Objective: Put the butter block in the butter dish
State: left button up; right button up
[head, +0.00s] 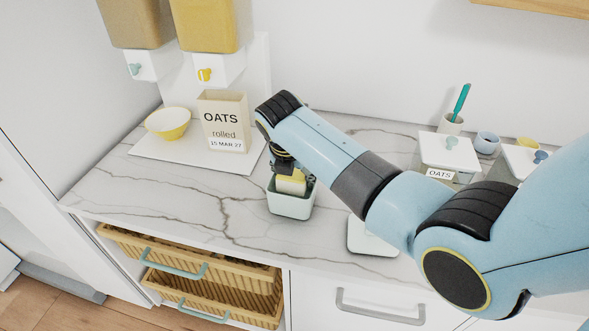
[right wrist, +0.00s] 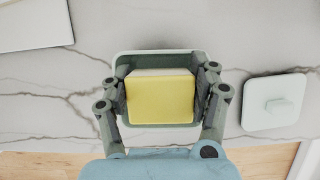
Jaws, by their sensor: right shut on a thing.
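The butter block (head: 291,183) is yellow with a pale side, and it also shows in the right wrist view (right wrist: 160,99). My right gripper (right wrist: 163,96) is shut on it, one finger on each side. In the head view the right gripper (head: 289,173) is over the butter dish (head: 291,207), a pale green open box on the counter. The block is at the dish's opening, within its rim (right wrist: 125,58) as seen from above. I cannot tell whether it touches the dish's floor. The dish's lid (head: 369,240) lies on the counter to the right; its knob shows in the right wrist view (right wrist: 279,105). My left gripper is not in view.
An oats bag (head: 224,122) and a yellow bowl (head: 168,123) stand on a white board (head: 190,155) at the left, below two dispensers (head: 208,30). Lidded canisters (head: 447,152) stand at the back right. The counter's front left (head: 170,205) is clear.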

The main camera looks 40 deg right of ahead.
jog(key=shift+s+f, duration=0.1)
jog(key=shift+s, duration=0.05)
jog(key=o, duration=0.9)
jog(key=shift+s, duration=0.1)
jog(key=shift+c, duration=0.2)
jog(key=o, duration=0.4)
jog(key=shift+r, duration=0.45)
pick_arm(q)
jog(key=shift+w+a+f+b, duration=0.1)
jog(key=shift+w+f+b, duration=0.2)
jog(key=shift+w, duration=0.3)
pick_arm(e)
jog(key=v, duration=1.2)
jog(key=shift+r, duration=0.15)
